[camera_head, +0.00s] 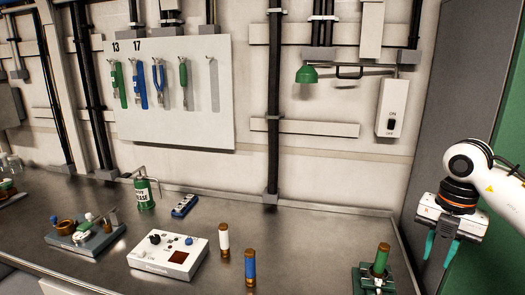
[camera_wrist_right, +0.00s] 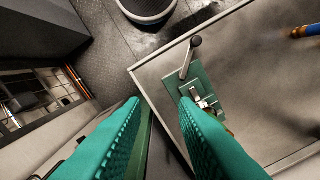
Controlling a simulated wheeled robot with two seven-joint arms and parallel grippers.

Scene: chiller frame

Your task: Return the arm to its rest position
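My right gripper (camera_head: 438,258) hangs at the right of the head view, with its two teal fingers pointing down, apart and with nothing between them. It is to the right of the green fixture (camera_head: 372,281), which holds an upright green cylinder with a brown end (camera_head: 381,259). In the right wrist view the open fingers (camera_wrist_right: 160,103) reach up from the bottom. The green fixture (camera_wrist_right: 192,78) with its lever shows beyond them, partly covered by the right finger. My left arm and gripper are not in view.
A tool board (camera_head: 170,115) hangs behind. A grey panel (camera_head: 430,110) rises behind my right arm.

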